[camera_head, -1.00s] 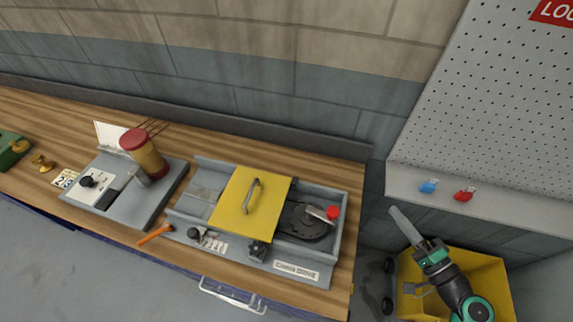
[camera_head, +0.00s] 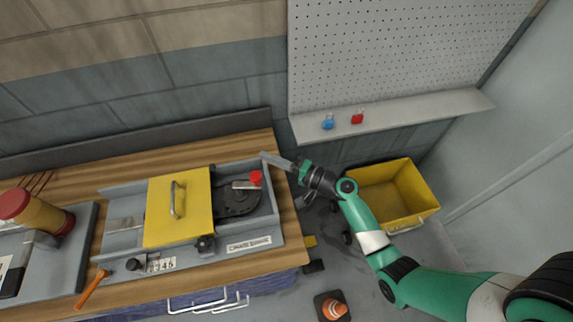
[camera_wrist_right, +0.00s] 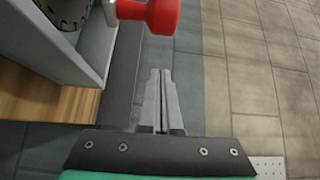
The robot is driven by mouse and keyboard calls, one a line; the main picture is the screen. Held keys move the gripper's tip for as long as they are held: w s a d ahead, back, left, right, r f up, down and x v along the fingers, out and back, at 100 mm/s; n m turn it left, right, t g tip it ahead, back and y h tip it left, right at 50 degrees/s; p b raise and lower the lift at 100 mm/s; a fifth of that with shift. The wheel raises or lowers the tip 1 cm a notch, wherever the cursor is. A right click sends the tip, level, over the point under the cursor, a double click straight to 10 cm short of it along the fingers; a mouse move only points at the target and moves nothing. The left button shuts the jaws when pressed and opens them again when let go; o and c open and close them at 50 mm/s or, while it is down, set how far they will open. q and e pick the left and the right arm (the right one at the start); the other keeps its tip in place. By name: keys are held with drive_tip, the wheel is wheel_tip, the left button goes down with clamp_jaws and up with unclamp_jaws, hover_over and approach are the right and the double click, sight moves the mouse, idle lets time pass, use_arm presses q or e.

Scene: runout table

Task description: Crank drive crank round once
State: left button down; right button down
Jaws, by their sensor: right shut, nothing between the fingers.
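The crank drive is a grey tray-like unit (camera_head: 280,239) on the wooden bench, with a yellow cover (camera_head: 158,222) bearing a handle. To the right of the cover sits a dark round disc (camera_head: 238,203) with a metal crank arm and a red knob (camera_head: 256,178). My right gripper (camera_head: 264,155) is shut and empty, just beyond the unit's far right corner, near the red knob but apart from it. In the right wrist view the red knob (camera_wrist_right: 163,14) is at the top, above the shut fingertips (camera_wrist_right: 160,72). My left gripper is not in view.
An orange-handled tool (camera_head: 91,290) lies front left of the unit. A yellow bin (camera_head: 408,222) is on the floor at right. Blue and red padlocks (camera_head: 328,122) (camera_head: 357,117) sit on the shelf.

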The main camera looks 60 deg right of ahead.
drive_tip(key=a, duration=0.1)
drive_tip(key=s+a, duration=0.1)
drive_tip(key=s+a+p, duration=0.1)
drive_tip(key=shift+a, duration=0.3)
drive_tip(key=shift+f, duration=0.1)
drive_tip(key=shift+s+a, duration=0.25)
drive_tip(key=shift+a, duration=0.05)
drive_tip(key=shift+s+a, duration=0.45)
drive_tip(key=shift+a, duration=0.05)
drive_tip(key=shift+w, duration=0.1)
drive_tip(key=shift+d+b, duration=0.2)
drive_tip(key=shift+b, duration=0.1)
